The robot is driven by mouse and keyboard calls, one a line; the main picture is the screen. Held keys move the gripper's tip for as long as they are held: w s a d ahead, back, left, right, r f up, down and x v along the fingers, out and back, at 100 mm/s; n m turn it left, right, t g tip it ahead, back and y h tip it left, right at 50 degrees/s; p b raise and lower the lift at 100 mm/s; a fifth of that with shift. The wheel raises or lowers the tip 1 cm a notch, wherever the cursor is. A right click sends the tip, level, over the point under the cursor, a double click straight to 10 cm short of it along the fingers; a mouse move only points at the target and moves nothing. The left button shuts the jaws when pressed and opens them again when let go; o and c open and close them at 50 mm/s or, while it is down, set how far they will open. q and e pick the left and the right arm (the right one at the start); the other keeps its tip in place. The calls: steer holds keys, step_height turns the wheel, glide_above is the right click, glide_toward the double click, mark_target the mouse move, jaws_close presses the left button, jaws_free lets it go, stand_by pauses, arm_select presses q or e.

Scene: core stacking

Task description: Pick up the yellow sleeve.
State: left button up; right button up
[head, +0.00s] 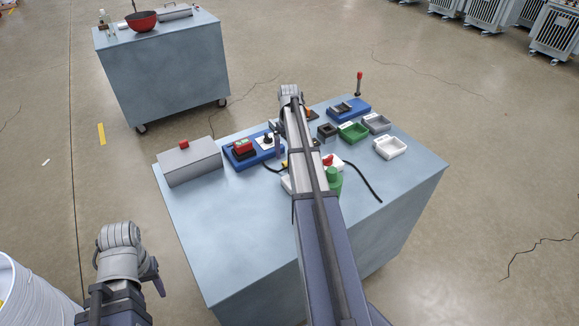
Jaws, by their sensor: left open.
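A small yellow patch (285,164) shows on the table beside my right forearm. It may be the yellow sleeve, but the arm hides most of it. My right arm reaches across the table from the lower right. Its wrist is over the far half of the table, and the fingers of my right gripper (284,122) are too small and too hidden to read. My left gripper (153,276) is at the lower left, off the table's left side, open and empty, well apart from the yellow patch.
On the blue-grey table (215,235) stand a grey box with a red button (190,162), a blue tray (241,161), a green tray (353,133), a white tray (390,147) and a green cylinder (334,179). A black cable (363,181) lies right. The front left is clear.

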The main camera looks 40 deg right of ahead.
steer(key=shift+f, duration=0.1)
steer(key=f+b, duration=0.5)
steer(key=shift+d+f, duration=0.15)
steer(key=shift+d, duration=0.05)
steer(key=shift+c, duration=0.4)
steer(key=c, duration=1.2)
